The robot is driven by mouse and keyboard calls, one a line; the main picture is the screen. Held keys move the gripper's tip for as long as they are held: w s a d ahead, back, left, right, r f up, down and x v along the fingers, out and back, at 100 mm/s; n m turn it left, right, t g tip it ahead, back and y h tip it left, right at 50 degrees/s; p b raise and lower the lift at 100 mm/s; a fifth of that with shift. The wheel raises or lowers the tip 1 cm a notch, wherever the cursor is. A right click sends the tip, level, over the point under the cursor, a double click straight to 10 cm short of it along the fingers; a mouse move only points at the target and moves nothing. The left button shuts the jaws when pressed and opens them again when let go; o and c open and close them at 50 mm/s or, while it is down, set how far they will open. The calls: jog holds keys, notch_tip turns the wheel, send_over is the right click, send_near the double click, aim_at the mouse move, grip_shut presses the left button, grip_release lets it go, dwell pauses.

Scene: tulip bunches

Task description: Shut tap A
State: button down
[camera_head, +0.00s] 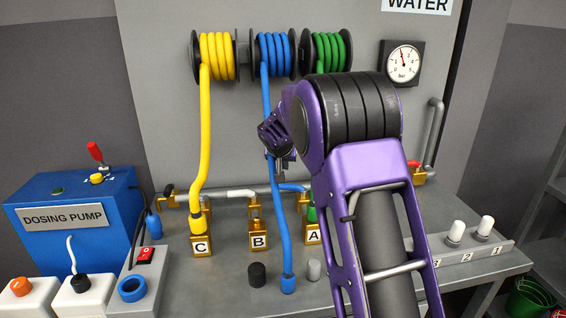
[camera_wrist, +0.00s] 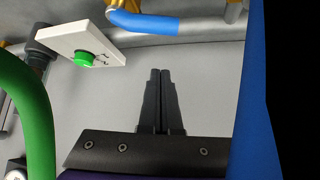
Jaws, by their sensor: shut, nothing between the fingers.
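Tap A (camera_head: 313,236) is a brass fitting with a white "A" label on the bench, in the head view just left of my purple arm. My arm covers part of the area around it, and I cannot make out how its handle is turned. A green end piece (camera_head: 312,214) shows just above the label. My gripper (camera_wrist: 160,73) is shut and empty in the wrist view, its two dark fingers side by side over a grey surface. Brass parts (camera_wrist: 122,5) show at the top edge there; I cannot tell which tap they belong to. No contact shows at the fingertips.
A blue hose (camera_head: 281,225) hangs left of tap A; a blue hose (camera_wrist: 253,110) also runs close right of my fingers. A green hose (camera_wrist: 30,110) curves at left, near a white plate with a green knob (camera_wrist: 86,60). Taps B (camera_head: 258,240) and C (camera_head: 201,245) stand further left.

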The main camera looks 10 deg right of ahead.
aim_at(289, 187)
jog(key=shift+s+a+f, duration=0.1)
jog(key=shift+f, duration=1.05)
jog(key=shift+s+f, duration=0.1)
jog(key=shift+f, duration=1)
